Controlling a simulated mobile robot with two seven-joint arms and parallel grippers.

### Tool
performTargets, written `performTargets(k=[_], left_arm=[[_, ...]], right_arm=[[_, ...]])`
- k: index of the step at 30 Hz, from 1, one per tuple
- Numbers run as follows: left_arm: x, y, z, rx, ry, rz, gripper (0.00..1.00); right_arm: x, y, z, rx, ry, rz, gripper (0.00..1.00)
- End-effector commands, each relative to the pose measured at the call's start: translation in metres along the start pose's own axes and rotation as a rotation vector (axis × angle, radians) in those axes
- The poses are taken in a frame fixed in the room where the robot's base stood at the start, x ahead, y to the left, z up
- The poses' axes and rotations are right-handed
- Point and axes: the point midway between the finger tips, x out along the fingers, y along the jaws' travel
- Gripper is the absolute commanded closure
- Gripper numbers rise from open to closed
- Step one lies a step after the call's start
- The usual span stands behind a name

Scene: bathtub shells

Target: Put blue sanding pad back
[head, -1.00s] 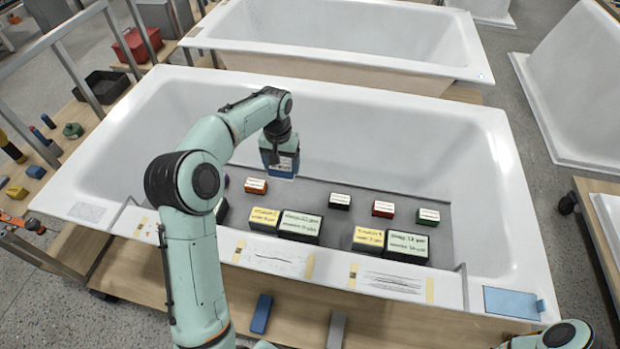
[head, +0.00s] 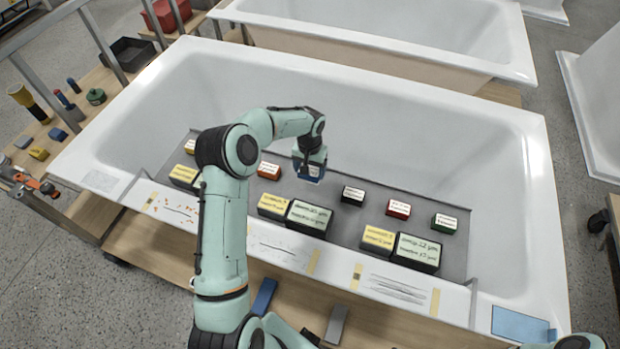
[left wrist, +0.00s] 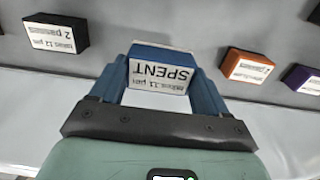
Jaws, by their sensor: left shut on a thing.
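My left gripper (head: 309,168) is over the grey mat (head: 330,200) inside the near bathtub. In the left wrist view the gripper (left wrist: 163,85) is shut on the blue sanding pad (left wrist: 160,52), its two blue fingers on either side. The pad's white label reads "SPENT" and appears upside down. In the head view only a little blue (head: 308,178) shows below the gripper, between the orange pad (head: 269,171) and the black pad (head: 352,195). I cannot tell whether the pad touches the mat. My right gripper is not in view.
A red pad (head: 398,209) and a green pad (head: 444,223) continue the back row. Larger yellow and green labelled blocks (head: 309,217) stand nearer the tub's front rim (head: 285,250). A blue bar (head: 264,297) and a grey bar (head: 336,323) lie below the rim.

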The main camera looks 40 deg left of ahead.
Motion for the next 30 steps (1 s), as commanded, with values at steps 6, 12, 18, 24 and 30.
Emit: performTargets(k=[6,12,18,24,30], left_arm=[[0.017,0.0,-0.001,0.001,0.001,0.0,0.57],[0.044,0.0,0.0,0.0,-0.001,0.001,0.57],[0.056,0.0,-0.001,0.001,0.004,0.0,0.57],[0.057,0.0,-0.001,0.001,0.002,0.0,0.57],[0.059,0.0,-0.001,0.0,0.001,0.0,0.0]], right_arm=[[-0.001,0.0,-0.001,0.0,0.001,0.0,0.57],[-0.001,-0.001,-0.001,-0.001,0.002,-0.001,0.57],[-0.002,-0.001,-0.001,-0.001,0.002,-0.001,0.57],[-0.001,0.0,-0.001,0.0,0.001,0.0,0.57],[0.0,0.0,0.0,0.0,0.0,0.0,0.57]])
